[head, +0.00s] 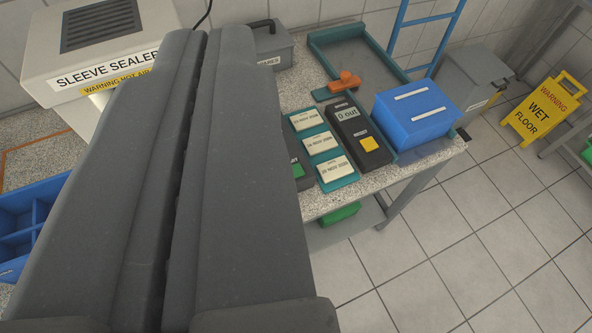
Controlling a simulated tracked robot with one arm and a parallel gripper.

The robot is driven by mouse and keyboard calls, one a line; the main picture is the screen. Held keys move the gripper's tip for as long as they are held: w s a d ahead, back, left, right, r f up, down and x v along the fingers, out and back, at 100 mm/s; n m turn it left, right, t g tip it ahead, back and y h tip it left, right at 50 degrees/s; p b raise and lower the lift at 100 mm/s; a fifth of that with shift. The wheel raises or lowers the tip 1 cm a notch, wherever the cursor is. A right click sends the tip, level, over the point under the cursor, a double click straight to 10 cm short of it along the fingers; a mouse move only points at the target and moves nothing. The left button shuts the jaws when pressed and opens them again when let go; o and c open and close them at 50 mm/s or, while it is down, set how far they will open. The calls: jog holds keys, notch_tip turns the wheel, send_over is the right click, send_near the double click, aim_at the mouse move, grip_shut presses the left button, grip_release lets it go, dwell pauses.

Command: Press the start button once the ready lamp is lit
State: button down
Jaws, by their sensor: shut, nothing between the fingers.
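My gripper (209,40) is shut and empty. Its two long grey fingers fill the left and middle of the head view, close to the camera, and cover part of the bench. A dark panel with a green patch (298,171) shows just right of the fingers. It is partly hidden, so I cannot tell whether it is the start button. A dark box (353,128) on the bench has a yellow button (370,144) and a display reading "0 out". I cannot make out a ready lamp, lit or unlit.
A sleeve sealer (105,50) with a hot-air warning stands at the left. Date cards (323,143), an orange-handled tool (345,81), a blue box (415,110) and a green-rimmed tray (395,69) are on the bench. A wet-floor sign (541,108) stands on the tiles.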

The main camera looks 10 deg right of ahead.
dwell(0.4)
jog(key=n+g+p, duration=0.1)
jog(key=n+g, duration=0.5)
jog(key=n, duration=0.3)
send_over(298, 167)
jog(key=s, duration=0.2)
notch_tip(298, 167, down, 42)
jog(key=shift+a+f, duration=0.2)
jog(key=shift+a, duration=0.1)
jog(key=shift+f, duration=0.15)
notch_tip(298, 167, down, 7)
jog(key=b, duration=0.3)
jog(key=shift+f+b, duration=0.3)
jog(key=shift+f, duration=0.5)
jog(key=shift+f, duration=0.1)
